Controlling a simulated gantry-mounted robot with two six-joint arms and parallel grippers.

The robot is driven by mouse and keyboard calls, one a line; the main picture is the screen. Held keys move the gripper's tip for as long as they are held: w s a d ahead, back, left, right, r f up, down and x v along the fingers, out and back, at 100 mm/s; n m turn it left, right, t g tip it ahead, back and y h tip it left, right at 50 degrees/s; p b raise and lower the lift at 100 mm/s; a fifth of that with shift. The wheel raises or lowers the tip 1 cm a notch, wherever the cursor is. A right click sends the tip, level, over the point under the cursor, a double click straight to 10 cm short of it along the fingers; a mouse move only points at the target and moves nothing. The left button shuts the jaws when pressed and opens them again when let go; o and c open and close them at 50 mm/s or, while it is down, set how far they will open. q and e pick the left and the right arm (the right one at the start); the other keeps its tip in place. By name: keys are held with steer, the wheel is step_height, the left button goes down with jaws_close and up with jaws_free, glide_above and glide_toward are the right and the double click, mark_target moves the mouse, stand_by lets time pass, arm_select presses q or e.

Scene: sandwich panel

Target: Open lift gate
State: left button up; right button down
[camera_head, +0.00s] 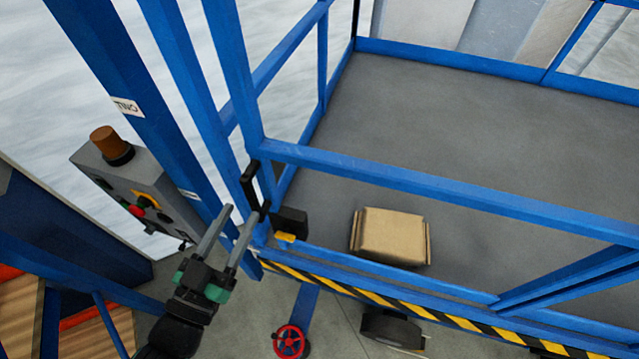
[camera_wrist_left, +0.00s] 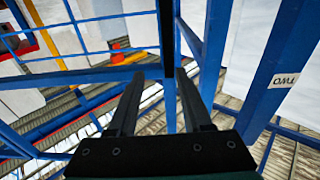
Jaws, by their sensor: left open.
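The lift gate (camera_head: 400,178) is a blue railing along the near side of the grey platform. It looks closed, with a black-and-yellow striped edge (camera_head: 380,299) below it. At its left end are a black handle (camera_head: 250,184) and a black latch block (camera_head: 289,221) with a yellow part. My left gripper (camera_head: 241,213) is open and empty, its fingertips just below the black handle and left of the latch block. I cannot tell whether a finger touches the handle. In the left wrist view, the open fingers (camera_wrist_left: 160,78) point towards blue bars. My right gripper is not in view.
A cardboard box (camera_head: 391,236) lies on the platform floor (camera_head: 500,150) behind the gate. A grey control box (camera_head: 140,190) with an orange beacon (camera_head: 111,145) stands left of the blue posts. A red wheel (camera_head: 290,342) and a dark wheel (camera_head: 393,328) are below the striped edge.

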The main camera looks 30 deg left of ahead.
arm_select(q)
step_height(320, 180, down, 3)
steer(key=s, duration=0.2)
glide_above(265, 205)
steer(key=shift+g+y, duration=0.3)
steer(key=shift+g, duration=0.1)
jaws_close()
stand_by(1.2)
